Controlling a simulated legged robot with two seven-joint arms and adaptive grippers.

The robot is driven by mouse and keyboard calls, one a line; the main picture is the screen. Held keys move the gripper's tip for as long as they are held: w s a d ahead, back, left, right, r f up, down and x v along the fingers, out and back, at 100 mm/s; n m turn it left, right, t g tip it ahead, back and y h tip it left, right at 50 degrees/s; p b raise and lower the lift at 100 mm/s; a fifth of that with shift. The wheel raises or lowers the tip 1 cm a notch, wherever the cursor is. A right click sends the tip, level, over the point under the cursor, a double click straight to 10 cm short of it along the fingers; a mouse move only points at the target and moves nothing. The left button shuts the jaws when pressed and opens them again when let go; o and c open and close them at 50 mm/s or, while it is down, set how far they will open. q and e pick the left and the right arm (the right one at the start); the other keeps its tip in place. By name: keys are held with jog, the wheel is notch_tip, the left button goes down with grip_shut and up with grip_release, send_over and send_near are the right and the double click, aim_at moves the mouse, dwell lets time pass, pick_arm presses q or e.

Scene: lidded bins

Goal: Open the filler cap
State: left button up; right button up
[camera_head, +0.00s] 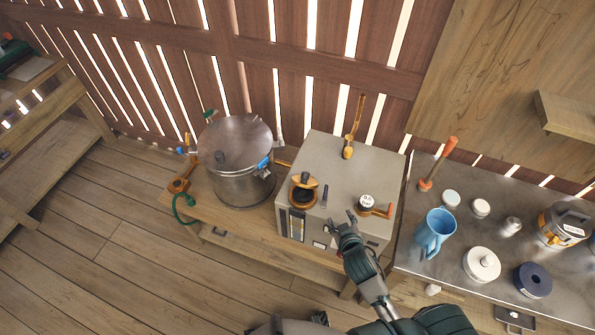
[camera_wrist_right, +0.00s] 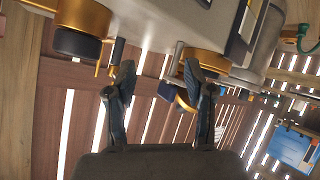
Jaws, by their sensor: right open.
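A gold-rimmed round fitting with a dark middle, which looks like the filler cap (camera_head: 303,190), sits on the front left of the grey box (camera_head: 335,165). Whether its lid is raised is unclear. My right gripper (camera_head: 343,220) is open and empty at the box's front edge, to the right of this fitting and apart from it. In the right wrist view the box is upside down. There the open fingers (camera_wrist_right: 160,85) show, with a gold ring (camera_wrist_right: 197,60) behind the right finger, partly hidden. My left gripper is not in view.
A large metal pot (camera_head: 238,170) stands left. A steel table (camera_head: 455,225) holds a blue mug (camera_head: 434,232) and several jars.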

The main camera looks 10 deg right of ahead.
jog(key=w+a+r+n+t+y, duration=0.3)
jog(key=w+r+n+t, duration=0.15)
jog(key=r, duration=0.65)
jog(key=w+a+r+n+t+y, duration=0.25)
jog(key=w+r+t, duration=0.25)
jog(key=r, duration=0.5)
jog(key=s+a+r+n+g+y, duration=0.2)
jog(key=a+r+n+g+y, duration=0.3)
jog(key=n+y, duration=0.45)
jog(key=s+a+r+n+g+y, duration=0.25)
jog(key=a+n+g+y, duration=0.35)
jog(key=n, duration=0.6)
jog(key=n+g+h, duration=0.4)
jog(key=g+h, duration=0.2)
jog(key=h, duration=0.8)
send_near(307, 173)
jog(key=shift+n, duration=0.25)
jog(key=p+x, duration=0.1)
jog(key=x, duration=1)
jog(key=shift+d, duration=0.2)
